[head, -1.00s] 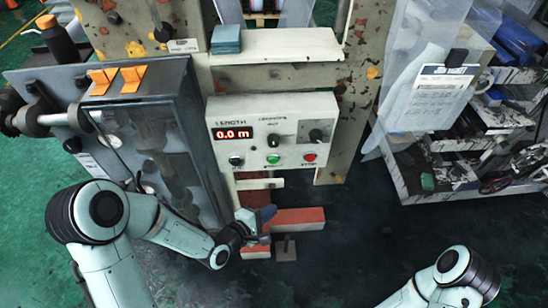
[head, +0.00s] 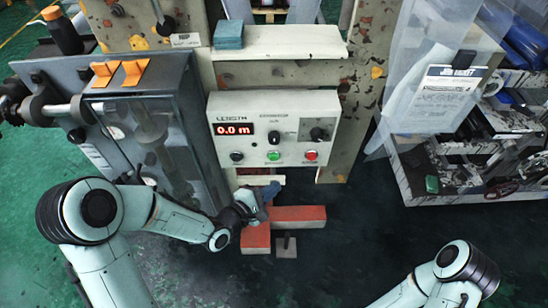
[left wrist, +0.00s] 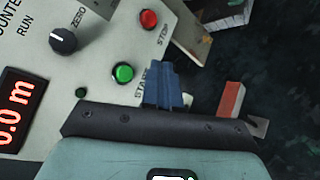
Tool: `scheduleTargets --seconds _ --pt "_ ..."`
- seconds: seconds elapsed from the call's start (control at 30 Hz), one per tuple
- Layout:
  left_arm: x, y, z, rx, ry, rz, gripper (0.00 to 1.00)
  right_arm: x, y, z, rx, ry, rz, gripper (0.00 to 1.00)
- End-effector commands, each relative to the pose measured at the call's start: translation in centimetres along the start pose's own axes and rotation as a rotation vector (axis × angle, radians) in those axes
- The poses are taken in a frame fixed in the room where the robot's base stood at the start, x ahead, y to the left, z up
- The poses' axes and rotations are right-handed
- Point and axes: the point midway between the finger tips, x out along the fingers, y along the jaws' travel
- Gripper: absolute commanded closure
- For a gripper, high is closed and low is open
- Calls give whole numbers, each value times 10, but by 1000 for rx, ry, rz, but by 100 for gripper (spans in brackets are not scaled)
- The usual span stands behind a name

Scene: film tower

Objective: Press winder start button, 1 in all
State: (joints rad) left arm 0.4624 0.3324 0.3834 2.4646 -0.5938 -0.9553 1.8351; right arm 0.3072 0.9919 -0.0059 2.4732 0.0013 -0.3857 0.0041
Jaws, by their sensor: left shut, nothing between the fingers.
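The winder control panel (head: 240,110) is a cream box with a red display reading 0.0 m. Its green start button (head: 274,155) sits at the lower middle, between a black knob on the left and a red stop button (head: 310,155) on the right. My left gripper (head: 270,190) is below the panel, its blue fingers together and empty. In the left wrist view the green start button (left wrist: 123,72) is just left of the shut fingers (left wrist: 167,85), with the red stop button (left wrist: 149,19) further up. No contact shows. My right gripper is out of view.
Red bars (head: 299,218) lie below the panel near my left gripper. A grey cabinet with orange switches (head: 133,72) stands to the left. A clipboard sheet (head: 452,84) and a shelf cart (head: 450,165) are at the right.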

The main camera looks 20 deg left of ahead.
Motion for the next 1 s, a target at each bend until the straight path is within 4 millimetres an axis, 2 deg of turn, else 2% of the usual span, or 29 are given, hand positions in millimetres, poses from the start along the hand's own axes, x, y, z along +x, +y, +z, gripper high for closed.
scheduleTargets --seconds 0.2,0.43,1.0 --pt "23 18 -16 0 0 3 100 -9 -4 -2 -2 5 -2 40" --pt "40 30 -28 -1 1 1 100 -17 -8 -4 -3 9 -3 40" --pt "45 33 -33 1 1 0 100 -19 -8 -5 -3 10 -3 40"
